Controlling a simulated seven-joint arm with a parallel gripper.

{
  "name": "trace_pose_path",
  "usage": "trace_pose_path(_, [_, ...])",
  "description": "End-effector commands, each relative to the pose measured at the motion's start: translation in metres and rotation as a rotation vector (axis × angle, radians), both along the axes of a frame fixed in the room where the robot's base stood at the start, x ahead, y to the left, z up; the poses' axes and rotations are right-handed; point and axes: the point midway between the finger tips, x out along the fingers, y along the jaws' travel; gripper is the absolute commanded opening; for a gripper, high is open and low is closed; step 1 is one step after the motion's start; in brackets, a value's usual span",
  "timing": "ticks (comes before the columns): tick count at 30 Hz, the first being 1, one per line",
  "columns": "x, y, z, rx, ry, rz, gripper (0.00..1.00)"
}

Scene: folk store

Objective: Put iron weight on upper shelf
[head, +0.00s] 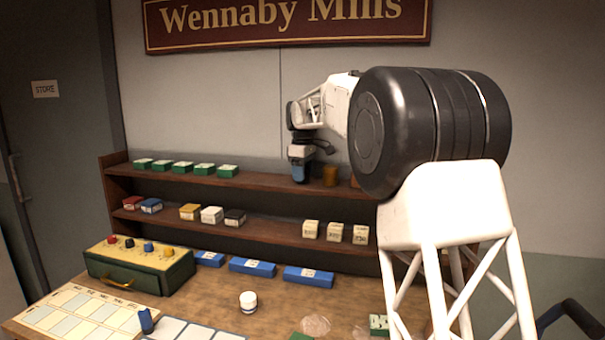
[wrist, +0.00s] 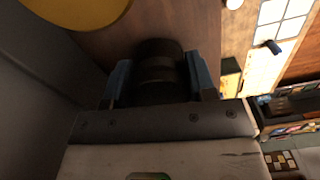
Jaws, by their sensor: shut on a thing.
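My gripper (head: 300,170) is over the upper shelf (head: 262,180), just left of a brass-coloured weight (head: 329,176). In the wrist view its blue fingers are on either side of a dark cylindrical iron weight (wrist: 158,68), shut on it. The weight's lower end is at or just above the brown shelf board (wrist: 205,25); I cannot tell whether it touches. In the head view the weight is mostly hidden by the fingers. A yellow round top, likely the brass weight (wrist: 85,8), is close by in the wrist view.
Several green boxes (head: 186,167) stand on the upper shelf's left. The lower shelf (head: 270,233) holds coloured boxes (head: 211,214) and cream blocks (head: 335,231). The bench below has a green drawer box (head: 140,270), blue trays (head: 253,267) and a white jar (head: 248,301).

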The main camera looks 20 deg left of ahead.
Motion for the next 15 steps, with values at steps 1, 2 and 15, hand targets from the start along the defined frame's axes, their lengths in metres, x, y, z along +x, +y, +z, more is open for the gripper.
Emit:
trace_pose_path(1, [-0.0001, -0.0001, 0.0015, 0.001, -0.001, 0.000, 0.04])
trace_pose_path(2, [-0.0001, -0.0001, 0.0015, 0.001, -0.001, 0.000, 0.04])
trace_pose_path(15, [0.0001, 0.0001, -0.0027, 0.000, 0.000, 0.000, 0.77])
